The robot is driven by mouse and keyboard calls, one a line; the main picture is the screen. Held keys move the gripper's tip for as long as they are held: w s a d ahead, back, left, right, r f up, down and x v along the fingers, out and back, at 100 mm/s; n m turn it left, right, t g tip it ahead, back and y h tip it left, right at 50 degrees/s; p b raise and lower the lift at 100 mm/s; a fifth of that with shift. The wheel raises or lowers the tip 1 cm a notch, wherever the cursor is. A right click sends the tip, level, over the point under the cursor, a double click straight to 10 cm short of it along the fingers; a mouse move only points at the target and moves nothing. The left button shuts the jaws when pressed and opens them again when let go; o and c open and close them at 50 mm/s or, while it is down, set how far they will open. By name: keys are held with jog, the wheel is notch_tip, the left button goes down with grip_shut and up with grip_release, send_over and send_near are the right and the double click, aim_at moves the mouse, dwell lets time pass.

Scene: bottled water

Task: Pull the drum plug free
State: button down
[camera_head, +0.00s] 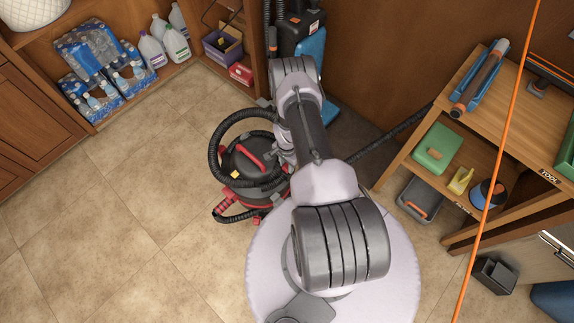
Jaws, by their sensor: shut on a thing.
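A dark round drum (252,160) with a red handle on its lid stands on the tiled floor, left of my arm. It looks like a shop vacuum. A black ribbed hose (222,133) loops over it. Red fittings (222,208) show at its lower left. My arm crosses the middle of the picture and covers the drum's right side. A light wrist part of mine shows at the drum's right edge. The fingers of my gripper are hidden behind the arm. I cannot make out the drum plug.
Bottled water packs (92,58) and white jugs (160,42) stand on a low shelf at upper left. A wooden bench (510,130) with tools and a green box (435,147) is at right. An orange cord (494,165) crosses the right side. The left floor is clear.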

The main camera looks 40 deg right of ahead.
aim_at(287, 166)
jog(key=shift+r+p, duration=1.15)
jog(key=shift+r, duration=0.65)
jog(key=shift+r, duration=0.1)
